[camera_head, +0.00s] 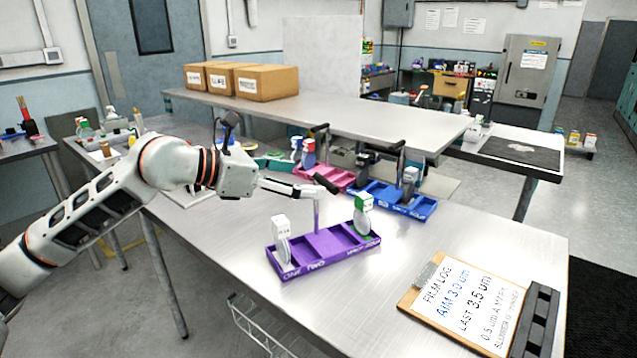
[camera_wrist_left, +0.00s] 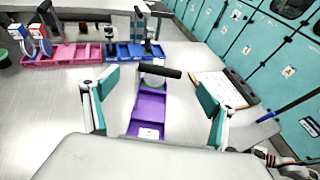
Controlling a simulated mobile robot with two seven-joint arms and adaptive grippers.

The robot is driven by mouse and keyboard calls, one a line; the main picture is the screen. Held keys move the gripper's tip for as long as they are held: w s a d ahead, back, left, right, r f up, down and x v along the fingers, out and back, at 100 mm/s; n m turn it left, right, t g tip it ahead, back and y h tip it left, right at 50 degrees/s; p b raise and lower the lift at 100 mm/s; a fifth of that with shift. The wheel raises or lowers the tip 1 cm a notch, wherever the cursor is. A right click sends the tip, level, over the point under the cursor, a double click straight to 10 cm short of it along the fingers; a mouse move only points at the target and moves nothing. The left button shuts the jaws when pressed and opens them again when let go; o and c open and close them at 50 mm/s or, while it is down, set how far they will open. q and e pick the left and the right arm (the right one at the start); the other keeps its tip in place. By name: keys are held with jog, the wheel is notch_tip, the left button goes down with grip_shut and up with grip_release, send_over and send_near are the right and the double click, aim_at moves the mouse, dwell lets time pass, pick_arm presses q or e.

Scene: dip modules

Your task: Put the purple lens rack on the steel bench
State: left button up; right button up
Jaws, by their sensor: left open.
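The purple lens rack (camera_head: 322,243) stands upright on a steel-topped table (camera_head: 420,240). It has an upright post with a black bar handle (camera_head: 326,184) on top. A white-topped disc (camera_head: 282,240) stands in its left end and a green-and-white one (camera_head: 362,215) in its right end. My left gripper (camera_head: 300,189) is open and empty, level with the handle and just left of it. In the left wrist view, the handle (camera_wrist_left: 160,71) lies crosswise ahead, between the spread fingers (camera_wrist_left: 158,98), with the purple rack (camera_wrist_left: 147,112) below. My right gripper is not in view.
A pink rack (camera_head: 322,175) and a blue rack (camera_head: 385,198) with similar handles stand behind the purple one. A clipboard (camera_head: 460,300) and a dark bar-shaped object (camera_head: 537,318) lie at front right. A raised shelf (camera_head: 330,118) holding cardboard boxes (camera_head: 266,82) runs behind.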

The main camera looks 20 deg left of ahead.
pick_arm(q)
jog(key=v, duration=0.5)
jog(key=shift+s+a+r+b, duration=0.1)
jog(key=shift+s+a+b, duration=0.05)
jog(key=shift+s+b, duration=0.15)
